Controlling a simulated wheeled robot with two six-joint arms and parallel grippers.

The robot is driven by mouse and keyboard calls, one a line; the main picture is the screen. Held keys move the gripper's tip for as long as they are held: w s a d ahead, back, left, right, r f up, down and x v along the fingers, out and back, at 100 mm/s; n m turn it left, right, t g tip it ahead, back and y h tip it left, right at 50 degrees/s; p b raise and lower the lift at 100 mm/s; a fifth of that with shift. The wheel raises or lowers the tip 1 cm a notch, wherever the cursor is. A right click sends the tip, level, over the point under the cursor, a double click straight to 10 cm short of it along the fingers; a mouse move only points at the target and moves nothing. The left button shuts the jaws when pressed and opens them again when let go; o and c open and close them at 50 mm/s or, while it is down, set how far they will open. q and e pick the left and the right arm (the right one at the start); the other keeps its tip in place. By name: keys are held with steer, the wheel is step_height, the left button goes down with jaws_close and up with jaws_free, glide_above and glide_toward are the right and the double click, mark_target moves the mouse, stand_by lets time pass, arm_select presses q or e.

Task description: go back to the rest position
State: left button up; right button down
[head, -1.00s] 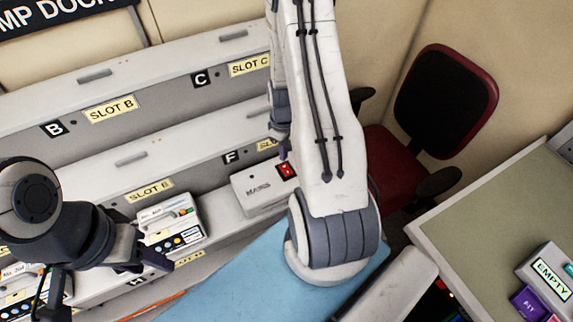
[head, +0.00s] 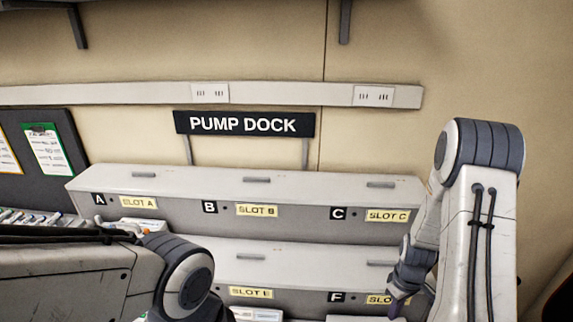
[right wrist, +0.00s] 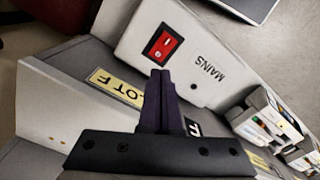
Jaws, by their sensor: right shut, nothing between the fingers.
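My right gripper (head: 397,306) hangs at the lower right in the head view, in front of the dock near the F label. In the right wrist view, its dark fingers (right wrist: 160,88) are together and empty. They appear beside the white MAINS box (right wrist: 175,50) with its red switch (right wrist: 162,47); I cannot tell the exact gap. My left arm comes in from the lower left in the head view, but its gripper is not visible.
The pump dock (head: 270,183) has stepped shelves with slot labels. Pumps (right wrist: 268,118) stand past the MAINS box in the right wrist view. The PUMP DOCK sign (head: 245,124) is above the dock. A dark board (head: 72,150) with clipboards is at the left.

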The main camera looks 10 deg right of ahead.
steer(key=s+a+r+n+b, duration=0.1)
steer(key=a+r+b, duration=0.1)
steer(key=a+r, duration=0.65)
steer(key=s+a+r+n+b, duration=0.1)
steer(key=a+r+b, duration=0.15)
steer(key=a, duration=1.05)
steer(key=s+a+r+n, duration=0.1)
steer(key=s+a+r, duration=0.1)
steer(key=s+a, duration=0.2)
steer(key=s+a+r+y+b, duration=0.1)
steer(key=s+a+r, duration=0.2)
steer(key=s, duration=0.7)
steer(key=shift+s+a+n, duration=0.25)
steer(key=shift+a+n, duration=0.15)
steer(key=shift+a, duration=0.5)
steer(key=shift+d, duration=0.1)
